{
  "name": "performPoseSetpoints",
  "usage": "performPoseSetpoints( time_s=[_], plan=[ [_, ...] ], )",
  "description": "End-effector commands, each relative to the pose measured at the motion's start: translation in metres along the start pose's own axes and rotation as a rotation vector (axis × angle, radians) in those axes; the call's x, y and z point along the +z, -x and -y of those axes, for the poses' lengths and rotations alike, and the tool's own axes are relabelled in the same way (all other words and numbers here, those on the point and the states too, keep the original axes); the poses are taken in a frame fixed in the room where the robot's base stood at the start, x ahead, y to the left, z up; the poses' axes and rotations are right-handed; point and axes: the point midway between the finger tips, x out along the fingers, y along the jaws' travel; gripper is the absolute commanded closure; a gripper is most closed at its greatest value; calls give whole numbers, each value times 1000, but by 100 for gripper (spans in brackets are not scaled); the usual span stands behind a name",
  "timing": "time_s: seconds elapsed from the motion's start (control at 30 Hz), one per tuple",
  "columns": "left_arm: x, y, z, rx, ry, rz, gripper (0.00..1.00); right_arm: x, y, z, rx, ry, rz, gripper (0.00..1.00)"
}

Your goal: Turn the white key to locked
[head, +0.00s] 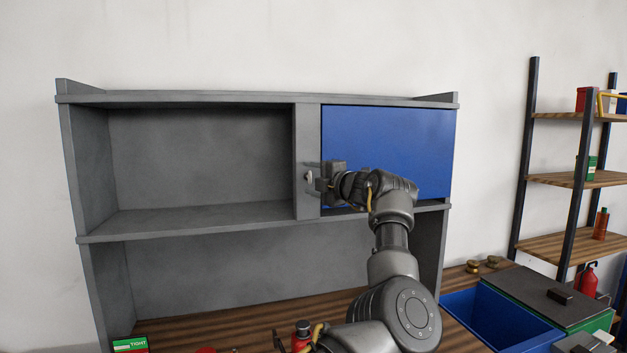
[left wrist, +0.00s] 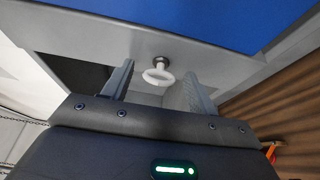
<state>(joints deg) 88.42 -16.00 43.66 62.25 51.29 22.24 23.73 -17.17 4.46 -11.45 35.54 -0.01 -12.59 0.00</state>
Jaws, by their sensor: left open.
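The white key (left wrist: 158,76) sits in a dark round lock on the grey cabinet panel, just below the blue door's edge in the left wrist view. It also shows small on the grey upright in the head view (head: 308,177). The blue door (head: 390,145) is shut across the right upper compartment. My left gripper (head: 318,178) is beside the key. In the left wrist view its two fingers (left wrist: 160,82) stand apart on either side of the key, and I see no contact. My right gripper is out of view.
The grey cabinet (head: 200,232) has an open left compartment and stands on a wooden bench (head: 240,332). A red bottle (head: 302,332) and a green box (head: 130,344) are at the front. A blue bin (head: 495,320) and a shelf rack (head: 575,180) are at the right.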

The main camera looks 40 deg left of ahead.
Motion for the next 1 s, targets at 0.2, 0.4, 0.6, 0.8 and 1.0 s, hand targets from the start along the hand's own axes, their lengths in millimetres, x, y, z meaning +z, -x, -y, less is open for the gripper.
performPoseSetpoints(
  time_s=[0.2,0.4,0.6,0.8,1.0],
  plan=[
    [1,8,1,1,0,2,42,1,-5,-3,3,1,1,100],
    [1,43,4,2,2,3,42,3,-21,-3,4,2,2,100],
    [0,82,4,2,0,2,42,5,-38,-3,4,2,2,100],
    [0,103,1,2,0,1,42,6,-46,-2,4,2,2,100],
    [0,108,0,1,-1,0,42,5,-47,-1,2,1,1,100]
  ],
)
